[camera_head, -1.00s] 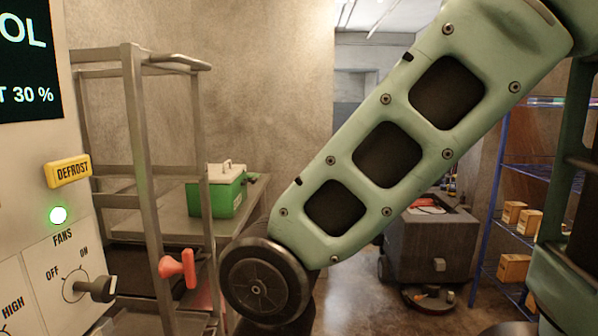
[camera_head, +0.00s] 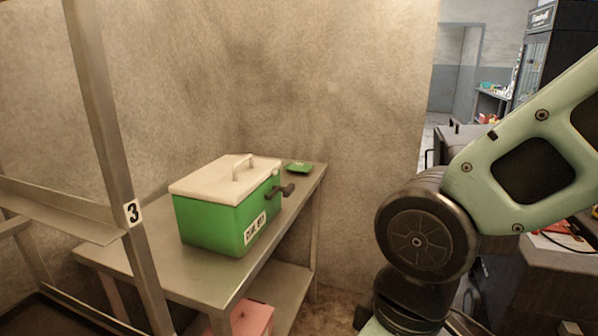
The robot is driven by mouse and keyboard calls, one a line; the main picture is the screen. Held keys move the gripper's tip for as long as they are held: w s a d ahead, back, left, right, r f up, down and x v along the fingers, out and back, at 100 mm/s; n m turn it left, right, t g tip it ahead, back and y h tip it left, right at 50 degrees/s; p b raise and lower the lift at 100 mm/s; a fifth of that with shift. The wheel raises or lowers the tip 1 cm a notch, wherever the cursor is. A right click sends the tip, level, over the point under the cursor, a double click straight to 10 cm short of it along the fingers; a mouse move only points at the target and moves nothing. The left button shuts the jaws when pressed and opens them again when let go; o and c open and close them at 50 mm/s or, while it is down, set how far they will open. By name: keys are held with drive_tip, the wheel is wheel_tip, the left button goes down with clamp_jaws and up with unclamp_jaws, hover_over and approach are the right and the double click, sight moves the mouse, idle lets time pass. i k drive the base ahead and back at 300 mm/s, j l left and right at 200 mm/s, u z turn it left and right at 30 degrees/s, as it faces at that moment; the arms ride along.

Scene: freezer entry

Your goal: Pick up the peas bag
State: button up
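A small flat green packet (camera_head: 299,168), which may be the peas bag, lies on the far end of a metal table (camera_head: 315,180). It is too small for me to read any print on it. A green box with a white lid (camera_head: 215,217) stands on the same table, nearer than the packet. The lid is on, so its inside is hidden. My arm hangs at the right side of the view, well to the right of the table. My gripper is out of view below the frame.
A metal rack with a post marked 3 (camera_head: 133,212) stands at the left, partly in front of the table. A pink box (camera_head: 250,318) is under the table. A grey cart (camera_head: 562,270) is at the right behind my arm. A doorway opens at the back right.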

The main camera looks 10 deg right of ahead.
sight(299, 167)
drive_tip(key=i+l+z, duration=0.2)
drive_tip(key=i, duration=0.45)
drive_tip(key=i+z, duration=0.2)
drive_tip(key=i, duration=0.5)
drive_tip(key=i+j+z, duration=0.2)
drive_tip(key=i, duration=0.45)
drive_tip(key=i+j+z, duration=0.1)
drive_tip(key=i+z, duration=0.15)
drive_tip(key=i, duration=0.4)
